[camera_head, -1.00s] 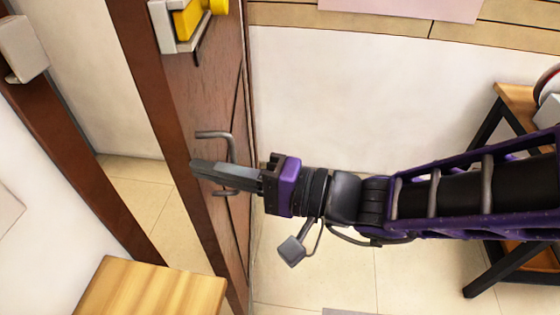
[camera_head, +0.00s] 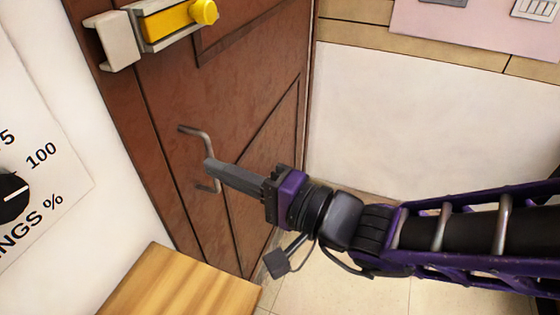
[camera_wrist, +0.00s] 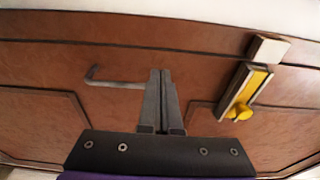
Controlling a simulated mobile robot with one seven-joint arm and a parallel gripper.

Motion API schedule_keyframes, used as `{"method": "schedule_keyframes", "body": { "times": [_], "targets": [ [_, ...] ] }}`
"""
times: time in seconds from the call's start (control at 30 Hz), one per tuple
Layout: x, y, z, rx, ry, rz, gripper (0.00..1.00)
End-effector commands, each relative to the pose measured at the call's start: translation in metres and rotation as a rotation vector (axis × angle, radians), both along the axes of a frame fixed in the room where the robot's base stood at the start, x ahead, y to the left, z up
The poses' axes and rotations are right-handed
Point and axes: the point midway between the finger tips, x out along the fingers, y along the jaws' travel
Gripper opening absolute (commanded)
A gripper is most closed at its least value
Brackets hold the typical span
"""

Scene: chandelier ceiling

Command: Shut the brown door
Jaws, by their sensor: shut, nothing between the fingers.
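The brown door (camera_head: 235,110) stands at the left in the head view, with its latch-side edge against the frame beside the white wall and no gap that I can see. It also fills the wrist view (camera_wrist: 150,33). A grey bar handle (camera_head: 197,140) is on the door; part of it shows left of my fingers in the wrist view (camera_wrist: 112,83). My gripper (camera_head: 210,168) is shut and empty. Its fingertips are at the handle, in front of the door face; I cannot tell whether they touch. The fingers hide part of the handle.
A yellow bolt latch (camera_head: 172,20) is on the door above the handle, next to a pale catch block (camera_head: 112,42). A wooden surface (camera_head: 180,285) lies at the lower left, below my gripper. A dial panel (camera_head: 30,170) is on the left wall. Tiled floor (camera_head: 350,285) is at the lower right.

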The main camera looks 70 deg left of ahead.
Motion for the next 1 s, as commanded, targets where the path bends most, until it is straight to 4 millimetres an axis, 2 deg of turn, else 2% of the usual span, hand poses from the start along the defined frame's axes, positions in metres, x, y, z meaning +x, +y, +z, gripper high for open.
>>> {"method": "schedule_keyframes", "body": {
  "times": [0.17,0.33,0.8,1.0],
  "targets": [
    [0.002,-0.002,0.000,0.000,-0.001,-0.001,0.00],
    [0.016,-0.016,0.001,-0.001,-0.003,-0.005,0.00],
    [0.087,-0.102,0.001,-0.002,-0.001,-0.007,0.00],
    [0.106,-0.125,0.000,-0.001,-0.001,-0.004,0.00]
  ]
}}
